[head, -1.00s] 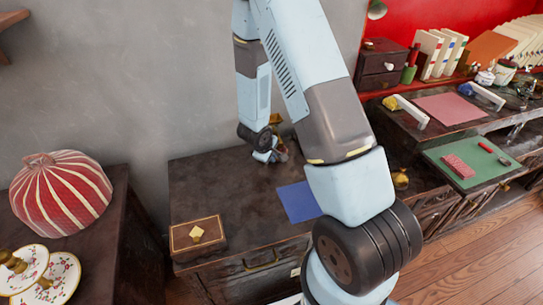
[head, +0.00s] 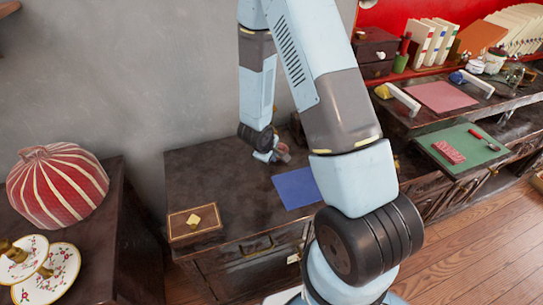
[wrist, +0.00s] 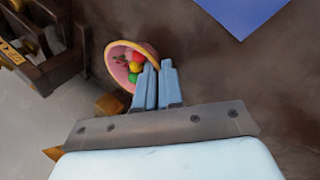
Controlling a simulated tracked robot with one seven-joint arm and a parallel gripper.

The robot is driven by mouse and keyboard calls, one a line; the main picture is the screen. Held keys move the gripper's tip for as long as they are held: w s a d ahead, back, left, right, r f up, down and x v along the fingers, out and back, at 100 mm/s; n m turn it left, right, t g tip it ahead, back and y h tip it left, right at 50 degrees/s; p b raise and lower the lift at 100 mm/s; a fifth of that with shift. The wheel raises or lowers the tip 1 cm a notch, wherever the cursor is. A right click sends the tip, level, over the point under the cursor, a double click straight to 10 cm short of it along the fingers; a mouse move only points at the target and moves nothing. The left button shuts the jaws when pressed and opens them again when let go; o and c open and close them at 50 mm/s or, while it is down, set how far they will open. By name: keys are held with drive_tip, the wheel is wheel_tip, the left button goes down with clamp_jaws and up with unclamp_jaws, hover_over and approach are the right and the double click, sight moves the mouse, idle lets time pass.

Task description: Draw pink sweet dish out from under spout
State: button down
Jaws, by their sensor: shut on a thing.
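The pink sweet dish (wrist: 118,58) shows in the wrist view as a tilted bowl with a yellowish rim and red, yellow and green sweets inside. My gripper (wrist: 158,72) is shut on the near right side of its rim. In the head view my gripper (head: 268,156) is low over the dark cabinet top, behind the blue mat, with a small pinkish part of the dish (head: 283,153) beside it. I cannot make out a teapot or spout clearly; my arm hides part of that area.
The blue mat (head: 296,188) lies flat just in front of the dish. A brown wooden structure (wrist: 45,50) and a small golden-brown block (wrist: 110,103) are left of my gripper. A knobbed box (head: 195,224) stands front left. The cabinet top between is clear.

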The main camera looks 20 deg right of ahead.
drive_tip(key=c, duration=1.2)
unclamp_jaws()
drive_tip(key=shift+a, duration=0.1)
drive_tip(key=shift+v, duration=6.85)
